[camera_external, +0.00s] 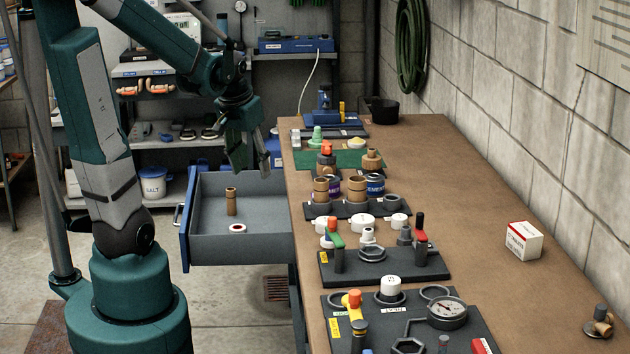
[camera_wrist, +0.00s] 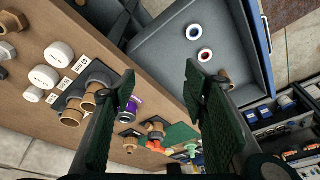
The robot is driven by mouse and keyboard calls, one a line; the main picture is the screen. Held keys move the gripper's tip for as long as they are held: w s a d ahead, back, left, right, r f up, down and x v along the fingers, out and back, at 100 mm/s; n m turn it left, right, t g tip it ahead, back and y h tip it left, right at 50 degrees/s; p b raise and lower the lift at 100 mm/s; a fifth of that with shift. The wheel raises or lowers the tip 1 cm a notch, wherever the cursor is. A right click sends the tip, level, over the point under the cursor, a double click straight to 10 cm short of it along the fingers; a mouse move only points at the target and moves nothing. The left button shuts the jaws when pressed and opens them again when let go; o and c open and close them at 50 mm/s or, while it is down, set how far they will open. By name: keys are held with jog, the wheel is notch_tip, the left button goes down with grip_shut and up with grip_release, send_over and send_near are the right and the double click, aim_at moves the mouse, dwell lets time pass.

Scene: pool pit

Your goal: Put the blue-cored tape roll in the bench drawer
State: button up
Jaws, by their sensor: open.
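The blue-cored tape roll (camera_wrist: 194,32) is a white ring with a blue middle. In the wrist view it lies flat on the floor of the open bench drawer (camera_wrist: 160,46). In the external view the near wall of the drawer (camera_external: 240,250) appears to hide it. A red-cored tape roll (camera_wrist: 205,55) lies beside it, apart from it; it also shows in the external view (camera_external: 237,228). My gripper (camera_external: 247,166) is open and empty, above the far part of the drawer near the bench edge. Its fingers flank the middle of the wrist view (camera_wrist: 160,74).
A brown cylinder (camera_external: 231,201) stands in the drawer; one finger partly covers it in the wrist view. The bench top (camera_external: 470,190) carries trays of fittings along its left side. A red-and-white box (camera_external: 524,241) sits to the right. Shelves stand behind the drawer.

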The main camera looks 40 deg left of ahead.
jog(key=s+d+r+m+t, duration=0.1)
jog(key=s+d+r+t, duration=0.2)
jog(key=s+d+r, duration=0.4)
jog(key=shift+s+d+r+t+h, duration=0.35)
jog(key=shift+s+d, duration=0.45)
jog(key=shift+d, duration=0.8)
jog(key=shift+f, duration=0.1)
dwell(0.4)
